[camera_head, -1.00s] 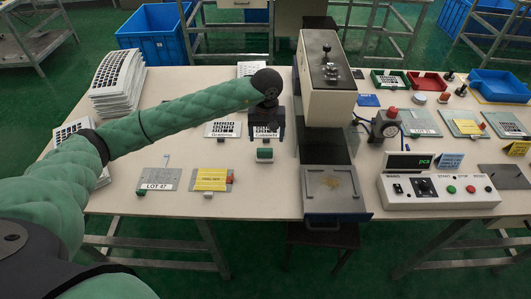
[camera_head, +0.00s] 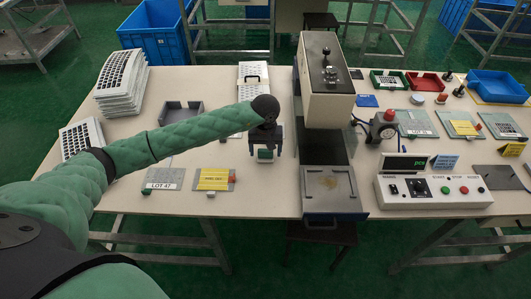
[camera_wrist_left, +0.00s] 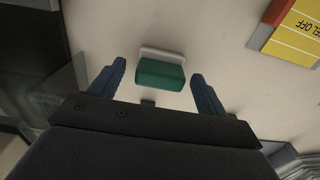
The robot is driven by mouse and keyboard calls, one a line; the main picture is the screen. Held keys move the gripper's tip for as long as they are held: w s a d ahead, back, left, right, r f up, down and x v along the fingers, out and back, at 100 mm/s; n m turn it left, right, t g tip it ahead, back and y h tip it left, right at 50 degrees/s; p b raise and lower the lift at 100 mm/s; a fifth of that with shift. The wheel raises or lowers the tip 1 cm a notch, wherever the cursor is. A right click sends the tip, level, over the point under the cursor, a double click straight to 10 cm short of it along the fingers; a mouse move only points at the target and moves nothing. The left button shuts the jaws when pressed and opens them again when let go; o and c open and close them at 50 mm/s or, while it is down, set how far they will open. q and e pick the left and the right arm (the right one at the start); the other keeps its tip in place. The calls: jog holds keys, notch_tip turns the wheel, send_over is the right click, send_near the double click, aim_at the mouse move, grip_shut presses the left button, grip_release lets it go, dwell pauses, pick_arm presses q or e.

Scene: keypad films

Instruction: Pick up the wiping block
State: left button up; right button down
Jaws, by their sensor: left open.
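The wiping block, green with a pale base, lies on the table just below my left gripper in the head view (camera_head: 265,155). It also shows in the left wrist view (camera_wrist_left: 160,73), between and slightly beyond the fingertips. My left gripper (camera_head: 265,149) points down over it with its fingers open. In the left wrist view the two blue fingers (camera_wrist_left: 160,77) stand on either side of the block with gaps on both sides. I cannot tell whether the fingertips are at table height. My right gripper is not in view.
A press-like machine (camera_head: 328,90) stands right of the block, with a tray (camera_head: 328,186) at its front. Plates marked LOT 47 (camera_head: 164,179) and a yellow-labelled plate (camera_head: 213,179) lie to the left. A control box (camera_head: 433,190) is farther right.

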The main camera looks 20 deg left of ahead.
aim_at(266, 150)
pick_arm(q)
jog(key=shift+f, duration=0.25)
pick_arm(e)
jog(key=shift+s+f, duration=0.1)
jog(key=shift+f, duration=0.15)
pick_arm(q)
jog(key=c, duration=1.1)
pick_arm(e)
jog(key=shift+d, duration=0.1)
pick_arm(q)
jog(key=shift+o, duration=0.2)
jog(key=shift+r, duration=0.1)
